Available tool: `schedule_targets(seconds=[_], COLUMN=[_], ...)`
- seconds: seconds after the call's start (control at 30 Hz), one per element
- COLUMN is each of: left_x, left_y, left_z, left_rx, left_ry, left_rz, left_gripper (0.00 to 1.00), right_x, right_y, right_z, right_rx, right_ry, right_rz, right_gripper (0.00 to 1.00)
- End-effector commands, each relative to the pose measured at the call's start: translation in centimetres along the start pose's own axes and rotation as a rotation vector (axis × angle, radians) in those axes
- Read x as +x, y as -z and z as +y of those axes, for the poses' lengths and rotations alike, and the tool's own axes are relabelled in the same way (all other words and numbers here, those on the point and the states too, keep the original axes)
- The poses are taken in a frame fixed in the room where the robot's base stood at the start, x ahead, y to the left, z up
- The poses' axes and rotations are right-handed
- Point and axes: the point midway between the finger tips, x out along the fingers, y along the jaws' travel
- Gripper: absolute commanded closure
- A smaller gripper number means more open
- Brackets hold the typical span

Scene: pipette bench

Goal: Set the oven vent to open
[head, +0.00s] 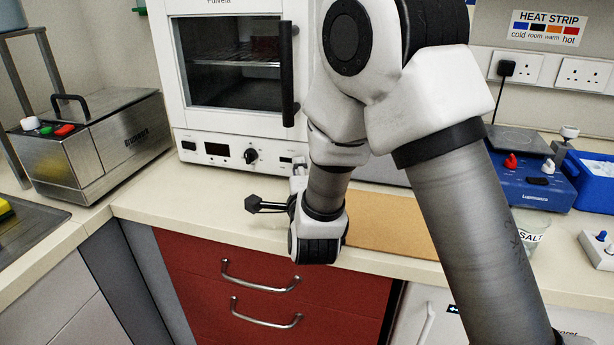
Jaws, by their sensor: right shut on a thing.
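The white oven (225,122) stands at the back of the bench, its dark-windowed door shut. Its lower panel has a display, a black round knob (251,156) and, at the right, a small vent control (286,160). My right arm reaches down in front of the oven. My own wrist hides most of the fingers and the contact, and I cannot read the vent's setting.
A steel water bath (100,145) stands left. A tan board (390,238) lies right of my wrist. A blue device (530,185) and blue tray (592,190) stand right.

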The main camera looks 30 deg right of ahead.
Motion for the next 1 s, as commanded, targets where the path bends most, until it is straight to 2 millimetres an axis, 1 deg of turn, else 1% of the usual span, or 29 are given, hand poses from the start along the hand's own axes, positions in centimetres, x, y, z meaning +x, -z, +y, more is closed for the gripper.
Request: schedule_targets(seconds=[0.1, 0.37, 0.4, 0.43, 0.47, 0.87, 1.0], left_x=[0.02, 0.02, 0.02, 0.02, 0.02, 0.01, -0.01], left_y=[0.06, 0.08, 0.08, 0.08, 0.08, 0.09, 0.09], left_z=[-0.01, -0.01, -0.01, -0.01, -0.01, -0.01, -0.01], left_rx=[-0.001, -0.001, -0.001, -0.001, -0.001, -0.001, -0.001], left_ry=[0.000, 0.000, 0.000, 0.000, 0.000, 0.000, 0.000], left_rz=[0.001, 0.002, 0.002, 0.002, 0.002, 0.002, 0.002], left_gripper=[1.00, 1.00, 1.00, 1.00, 1.00, 1.00, 1.00], right_x=[0.45, 0.46, 0.46, 0.46, 0.46, 0.42, -0.13], right_y=[0.02, 0.02, 0.02, 0.01, 0.01, -0.02, 0.25], right_z=[-0.04, -0.07, -0.07, -0.07, -0.07, -0.09, -0.07], right_rx=[0.003, 0.003, 0.003, 0.003, 0.003, 0.003, 0.002], right_ry=[0.001, 0.001, 0.001, 0.001, 0.001, 0.002, 0.001], right_rz=[0.011, 0.010, 0.010, 0.010, 0.010, 0.008, 0.008], right_gripper=[1.00, 1.00, 0.72, 0.62, 0.60, 0.60, 0.60])
